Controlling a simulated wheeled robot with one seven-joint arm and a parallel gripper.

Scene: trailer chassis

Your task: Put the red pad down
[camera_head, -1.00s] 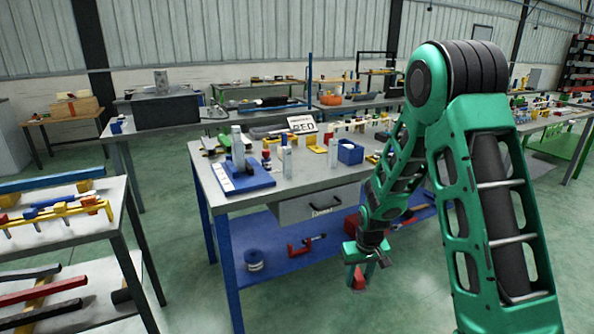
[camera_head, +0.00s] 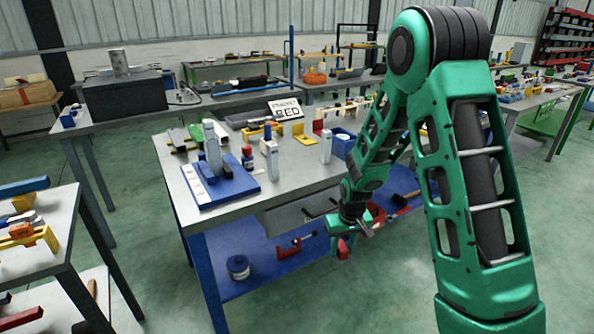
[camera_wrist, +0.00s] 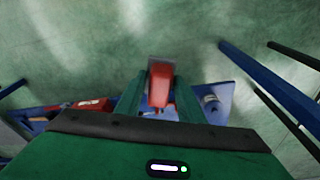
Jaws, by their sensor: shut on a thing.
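The red pad (camera_wrist: 160,84) is between the two green fingers of my gripper (camera_wrist: 160,98) in the wrist view, with the floor and the blue lower shelf below it. In the head view my gripper (camera_head: 347,240) hangs in front of the workbench, below the level of its top, and the red pad (camera_head: 343,249) shows at its tip. The gripper is shut on the pad. The pad is clear of the bench top. My arm hides part of the bench's right side.
The grey workbench top (camera_head: 300,178) carries a blue base plate (camera_head: 222,187), a blue bin (camera_head: 342,142), small bottles and a sign (camera_head: 284,109). Its blue lower shelf (camera_head: 265,264) holds a red clamp (camera_head: 292,246) and a spool (camera_head: 238,267). Another tool table (camera_head: 35,230) stands at left.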

